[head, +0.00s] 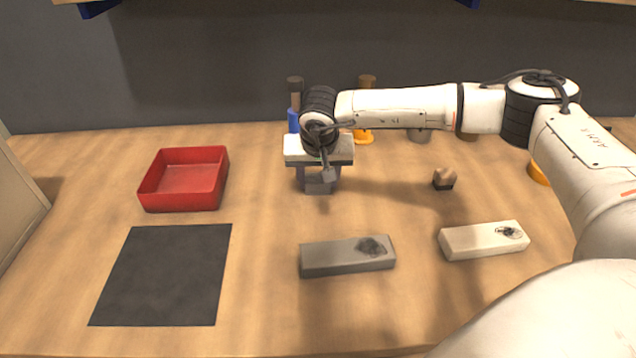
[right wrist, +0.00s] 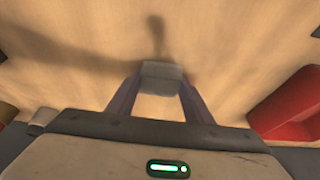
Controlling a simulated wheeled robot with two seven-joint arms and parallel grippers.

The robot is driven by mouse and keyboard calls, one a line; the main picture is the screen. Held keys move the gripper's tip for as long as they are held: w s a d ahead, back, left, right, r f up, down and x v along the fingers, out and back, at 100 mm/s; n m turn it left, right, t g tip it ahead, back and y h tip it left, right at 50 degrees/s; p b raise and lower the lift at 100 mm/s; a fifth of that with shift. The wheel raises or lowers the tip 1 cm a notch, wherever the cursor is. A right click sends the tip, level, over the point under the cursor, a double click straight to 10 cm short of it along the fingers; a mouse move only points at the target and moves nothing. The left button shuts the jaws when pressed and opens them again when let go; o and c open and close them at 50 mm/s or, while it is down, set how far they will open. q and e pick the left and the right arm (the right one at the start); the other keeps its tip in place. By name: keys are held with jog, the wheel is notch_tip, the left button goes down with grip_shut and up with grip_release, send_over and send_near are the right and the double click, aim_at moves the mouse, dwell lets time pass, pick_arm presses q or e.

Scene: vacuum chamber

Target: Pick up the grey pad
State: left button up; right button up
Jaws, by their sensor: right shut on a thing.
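In the right wrist view the grey pad (right wrist: 162,76) shows as a light grey block held between the two fingertips (right wrist: 160,92). My right gripper is shut on it and points down over the wooden table. The pad's sides are partly hidden by the fingers. How far it is above the table is hard to tell. My left gripper is not in view.
A red tray (head: 184,194) stands left, behind a dark mat (head: 165,275). A grey block (head: 330,260) and a white block (head: 470,243), each with a dark patch, lie in front. Several upright items, one orange-based (head: 363,137), stand behind.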

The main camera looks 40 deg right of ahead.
aim_at(318, 180)
notch_tip(318, 180, up, 10)
dwell(0.6)
